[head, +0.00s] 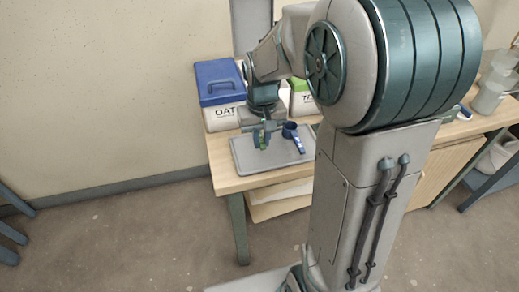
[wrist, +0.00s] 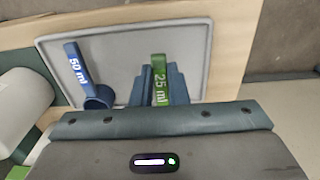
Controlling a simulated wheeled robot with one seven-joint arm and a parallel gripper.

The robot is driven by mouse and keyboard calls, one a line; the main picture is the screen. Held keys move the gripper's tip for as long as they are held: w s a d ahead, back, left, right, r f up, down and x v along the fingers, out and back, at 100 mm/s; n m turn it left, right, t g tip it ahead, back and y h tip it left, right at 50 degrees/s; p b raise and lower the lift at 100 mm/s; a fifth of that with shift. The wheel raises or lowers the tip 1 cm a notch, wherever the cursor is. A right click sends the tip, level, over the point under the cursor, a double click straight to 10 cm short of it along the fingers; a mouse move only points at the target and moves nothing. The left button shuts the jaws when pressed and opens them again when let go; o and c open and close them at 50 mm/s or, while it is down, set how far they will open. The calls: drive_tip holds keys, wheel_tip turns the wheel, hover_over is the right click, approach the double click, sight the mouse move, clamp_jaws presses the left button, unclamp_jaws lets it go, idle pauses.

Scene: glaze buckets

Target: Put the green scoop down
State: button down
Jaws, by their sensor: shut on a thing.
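My gripper (head: 261,138) is over the left part of a grey tray (head: 245,161) on the wooden bench. It is shut on the green scoop (head: 264,145). In the wrist view the scoop's green handle (wrist: 160,83), marked 25 ml, stands between the fingers; the scoop's bowl is hidden. I cannot tell whether the scoop touches the tray. A blue scoop (head: 292,133), marked 50 ml, lies on the tray to the right of my gripper in the head view. It also shows on the left in the wrist view (wrist: 78,70).
A white bin with a blue lid (head: 218,85), marked OAT, stands behind the tray. A green-lidded bin (head: 300,98) is partly hidden by my arm. Pale bottles (head: 488,97) stand at the bench's far right. The tray's front left area is clear.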

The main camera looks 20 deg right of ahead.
drive_tip(key=shift+a+f, duration=0.25)
drive_tip(key=shift+f+b, duration=0.3)
drive_tip(key=shift+f, duration=1.6)
drive_tip(key=shift+f, duration=0.15)
drive_tip(key=c, duration=1.4)
unclamp_jaws()
